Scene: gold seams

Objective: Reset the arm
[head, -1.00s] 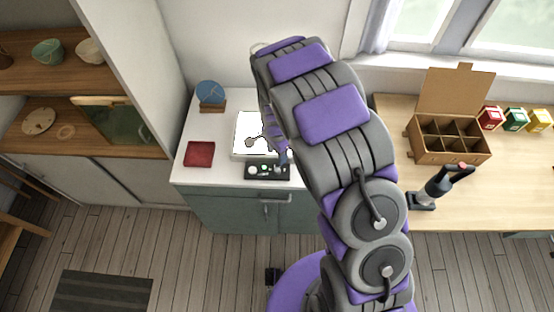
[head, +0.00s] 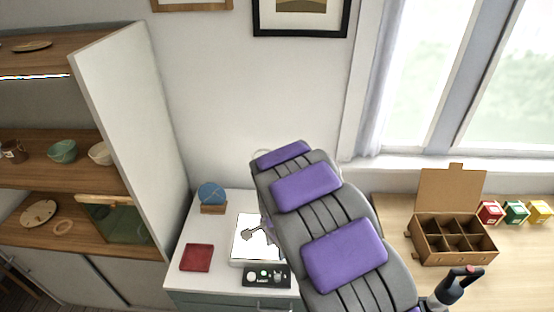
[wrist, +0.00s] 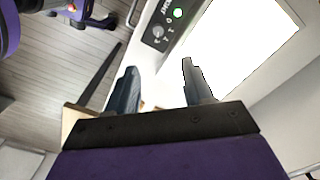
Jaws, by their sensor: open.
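My gripper (wrist: 160,92) is open in the wrist view, its two dark fingers apart with nothing between them. It hangs over the white counter by the bright white lit panel (wrist: 243,45) and its black control box (wrist: 170,22) with a green light. In the head view my purple and grey arm reaches up and over toward the counter. It partly covers the lit panel (head: 247,248), which has a small grey tool-like shape over it. The control box (head: 266,276) sits in front of the panel. My gripper is mostly hidden behind my arm there.
A red square pad (head: 196,257) and a blue disc on a wooden stand (head: 211,197) are on the counter's left. Shelves with bowls (head: 62,151) stand at left. On the wooden desk at right are an open divided cardboard box (head: 455,250) and several coloured containers (head: 515,212).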

